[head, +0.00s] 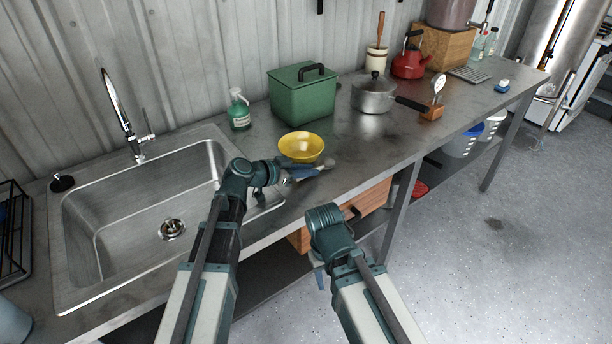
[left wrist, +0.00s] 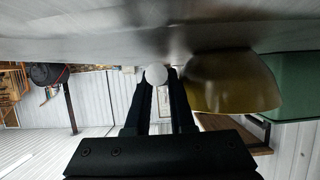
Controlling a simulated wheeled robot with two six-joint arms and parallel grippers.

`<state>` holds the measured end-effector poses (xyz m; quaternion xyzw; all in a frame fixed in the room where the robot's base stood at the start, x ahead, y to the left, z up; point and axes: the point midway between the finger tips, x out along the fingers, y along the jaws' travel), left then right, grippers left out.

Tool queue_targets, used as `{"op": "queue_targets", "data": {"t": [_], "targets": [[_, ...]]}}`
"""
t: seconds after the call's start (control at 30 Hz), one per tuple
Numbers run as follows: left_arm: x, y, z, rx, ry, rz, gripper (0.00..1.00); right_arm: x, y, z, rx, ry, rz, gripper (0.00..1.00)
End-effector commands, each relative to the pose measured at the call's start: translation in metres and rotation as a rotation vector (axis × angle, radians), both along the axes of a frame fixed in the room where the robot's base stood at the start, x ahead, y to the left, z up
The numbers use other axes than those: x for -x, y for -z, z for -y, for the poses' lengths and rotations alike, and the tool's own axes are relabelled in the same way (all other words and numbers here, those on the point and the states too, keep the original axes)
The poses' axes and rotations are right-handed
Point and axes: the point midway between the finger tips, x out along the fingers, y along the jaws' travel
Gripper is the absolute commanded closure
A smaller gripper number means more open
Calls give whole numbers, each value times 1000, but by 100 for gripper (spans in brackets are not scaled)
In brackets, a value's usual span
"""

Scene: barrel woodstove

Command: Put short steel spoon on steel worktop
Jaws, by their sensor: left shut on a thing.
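My left gripper (head: 303,173) is over the steel worktop (head: 345,145), just in front of the yellow bowl (head: 301,147). It is shut on a small pale, rounded thing, which I take to be the short steel spoon (left wrist: 156,74); it shows between the fingertips in the left wrist view. Most of the spoon is hidden, and I cannot tell whether it touches the worktop, which looks very close. In the left wrist view the bowl (left wrist: 232,84) is right beside the fingers. My right gripper (head: 318,277) hangs in front of the worktop, mostly hidden by its own arm.
The sink (head: 150,210) lies left of my left gripper. Behind the bowl stand a green box (head: 302,95) and a spray bottle (head: 239,112). A steel pot (head: 373,95), a dial gauge (head: 437,90) and a red kettle (head: 410,62) stand to the right. Worktop right of the bowl is clear.

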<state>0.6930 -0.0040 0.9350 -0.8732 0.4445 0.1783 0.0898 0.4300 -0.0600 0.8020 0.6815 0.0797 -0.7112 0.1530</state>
Motion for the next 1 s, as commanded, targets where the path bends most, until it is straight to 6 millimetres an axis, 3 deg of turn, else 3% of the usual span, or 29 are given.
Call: {"op": "queue_targets", "data": {"t": [0.03, 0.43, 0.47, 0.5, 0.87, 1.0], "targets": [[-6, 11, -3, -1, -1, 1, 100, 0, 11, 0, 0, 0, 0, 50], [-6, 13, -4, -2, 1, 1, 100, 0, 13, 0, 0, 0, 0, 50], [-6, 11, -4, -2, 1, 1, 73, 0, 11, 0, 0, 0, 0, 50], [-6, 11, -4, -2, 1, 1, 66, 0, 11, 0, 0, 0, 0, 50], [-6, 7, -4, -2, 1, 1, 66, 0, 6, 0, 0, 0, 0, 50], [7, -2, -19, -2, -1, 1, 66, 0, -3, 0, 0, 0, 0, 50]]}}
